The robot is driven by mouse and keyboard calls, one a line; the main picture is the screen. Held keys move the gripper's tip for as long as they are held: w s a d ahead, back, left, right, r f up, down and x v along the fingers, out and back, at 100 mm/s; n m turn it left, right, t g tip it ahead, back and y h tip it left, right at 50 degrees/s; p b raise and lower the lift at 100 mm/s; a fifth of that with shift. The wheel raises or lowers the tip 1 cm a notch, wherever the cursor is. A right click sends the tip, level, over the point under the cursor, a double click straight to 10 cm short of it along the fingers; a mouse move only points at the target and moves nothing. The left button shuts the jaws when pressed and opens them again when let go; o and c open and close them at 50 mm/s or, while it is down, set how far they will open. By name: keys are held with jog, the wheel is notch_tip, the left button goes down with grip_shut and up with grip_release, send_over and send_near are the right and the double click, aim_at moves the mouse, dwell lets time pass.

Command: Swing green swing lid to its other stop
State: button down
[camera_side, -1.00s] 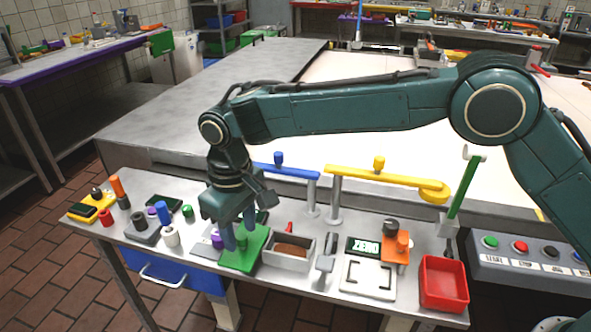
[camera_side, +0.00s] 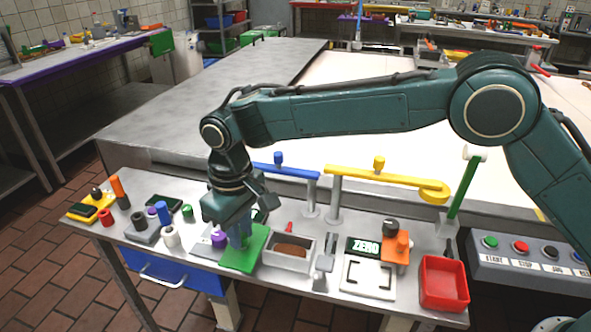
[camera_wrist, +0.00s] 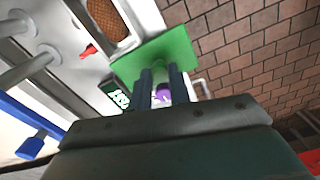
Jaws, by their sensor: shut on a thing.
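The green swing lid (camera_side: 257,242) is a flat green plate at the front middle of the bench, lying to the left of a grey open box (camera_side: 288,267) with brown contents. My gripper (camera_side: 240,245) points down over the lid. Its two fingers are close together, shut on a part of the lid, most likely its knob, which the fingers mostly hide. In the wrist view the lid (camera_wrist: 182,46) lies beyond the fingertips of my gripper (camera_wrist: 160,70), with the box (camera_wrist: 146,18) beside it.
A purple-topped piece (camera_side: 218,239) stands close to the left of the lid. A small hammer-like grey tool (camera_side: 324,262), a ZERO display (camera_side: 364,246) and a red bin (camera_side: 443,284) stand to the right. Behind are blue (camera_side: 290,171) and yellow (camera_side: 385,175) lever arms on posts.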

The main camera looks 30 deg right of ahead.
jog(key=shift+s, duration=0.1)
jog(key=n, duration=0.1)
jog(key=s+d+n, duration=0.1)
jog(key=n, duration=0.1)
jog(key=s+n, duration=0.1)
jog(key=shift+d+n, duration=0.3)
jog(key=shift+n, duration=0.1)
jog(key=d+n, duration=0.1)
jog(key=n, duration=0.1)
jog(key=s+d+n, duration=0.1)
jog(key=n, duration=0.1)
jog(key=shift+n, duration=0.3)
jog(key=n, duration=0.1)
jog(key=d+n, duration=0.1)
jog(key=n, duration=0.1)
jog(key=d+n, duration=0.1)
jog(key=shift+s+d+n, duration=0.2)
jog(key=shift+d+n, duration=0.05)
jog(key=shift+n, duration=0.05)
jog(key=shift+w+d+n, duration=0.15)
jog(key=shift+d+n, duration=0.35)
jog(key=shift+n, duration=0.5)
jog(key=shift+w+d+n, duration=0.15)
jog(key=shift+d+n, duration=0.35)
jog(key=shift+n, duration=0.5)
jog(key=c, duration=1.3)
grip_release()
